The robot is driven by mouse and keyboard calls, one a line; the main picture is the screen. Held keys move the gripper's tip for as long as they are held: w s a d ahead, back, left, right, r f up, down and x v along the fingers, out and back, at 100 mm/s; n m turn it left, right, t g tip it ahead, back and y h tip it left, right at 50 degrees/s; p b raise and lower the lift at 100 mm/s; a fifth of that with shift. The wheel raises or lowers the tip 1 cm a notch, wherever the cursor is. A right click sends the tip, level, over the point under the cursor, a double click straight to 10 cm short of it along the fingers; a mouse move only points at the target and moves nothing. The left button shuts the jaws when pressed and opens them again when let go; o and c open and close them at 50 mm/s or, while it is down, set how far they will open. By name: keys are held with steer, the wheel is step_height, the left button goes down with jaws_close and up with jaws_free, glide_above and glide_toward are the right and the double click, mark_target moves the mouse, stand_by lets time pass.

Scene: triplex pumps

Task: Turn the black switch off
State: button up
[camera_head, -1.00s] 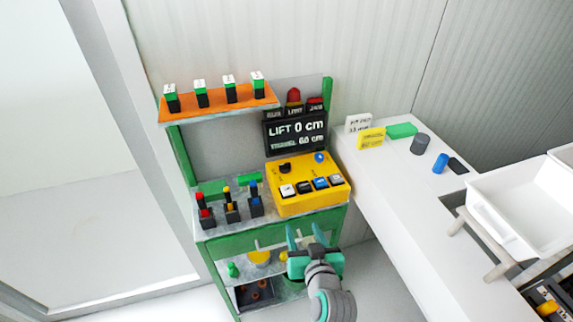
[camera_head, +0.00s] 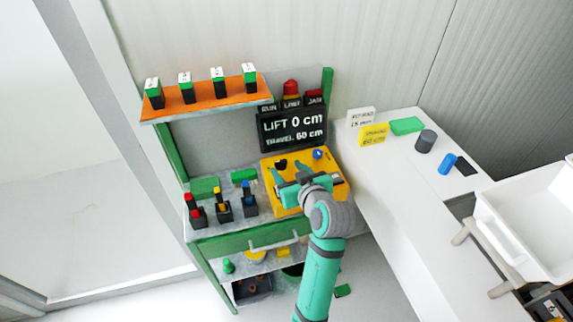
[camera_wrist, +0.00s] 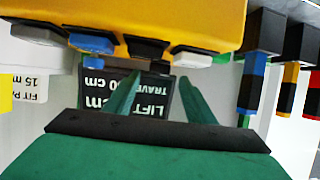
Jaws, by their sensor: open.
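The black switch (camera_wrist: 147,46) sits in a row on the yellow control box (camera_wrist: 150,12) in the wrist view, between a white switch (camera_wrist: 192,56) and a blue one (camera_wrist: 92,42). In the head view the yellow box (camera_head: 337,195) stands on the green bench, and my arm hides most of its switch row. A separate black knob (camera_head: 281,163) shows at the box's back left.
A display (camera_head: 292,130) reading "LIFT 0 cm" stands behind the box. Several upright levers (camera_head: 222,206) with coloured handles stand to its left. An orange shelf (camera_head: 207,105) holds green-and-black blocks above. A white counter (camera_head: 385,185) lies to the right.

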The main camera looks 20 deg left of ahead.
mark_target(282, 163)
steer(key=x, duration=0.3)
steer(key=shift+w+a, duration=0.15)
steer(key=shift+a, duration=0.2)
steer(key=shift+w+f, duration=0.2)
steer(key=shift+w, duration=0.15)
